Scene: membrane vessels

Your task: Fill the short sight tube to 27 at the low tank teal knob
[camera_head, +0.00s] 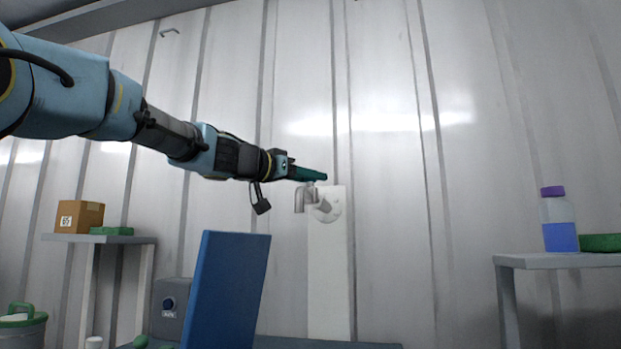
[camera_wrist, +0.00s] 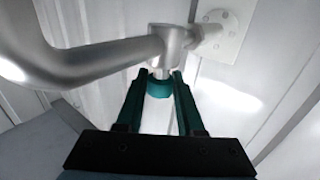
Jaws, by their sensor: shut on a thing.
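My gripper (camera_wrist: 159,80) is shut on the teal knob (camera_wrist: 160,89), which shows between its two teal fingers in the wrist view. The knob sits on a short stem of a metal valve body with a thick bent pipe (camera_wrist: 95,60). In the head view my gripper (camera_head: 314,176) reaches in from the left, just above the metal spout (camera_head: 306,199) on the wall. The knob itself cannot be told apart from the fingers there. No sight tube, scale or liquid level is clearly visible in either view.
A pale upright panel (camera_head: 328,280) stands behind the spout. A tilted blue panel (camera_head: 228,290) and a grey box (camera_head: 172,312) are below. A left shelf (camera_head: 75,238) holds a cardboard box (camera_head: 80,216); a right table (camera_head: 540,261) holds a purple-capped bottle (camera_head: 558,220).

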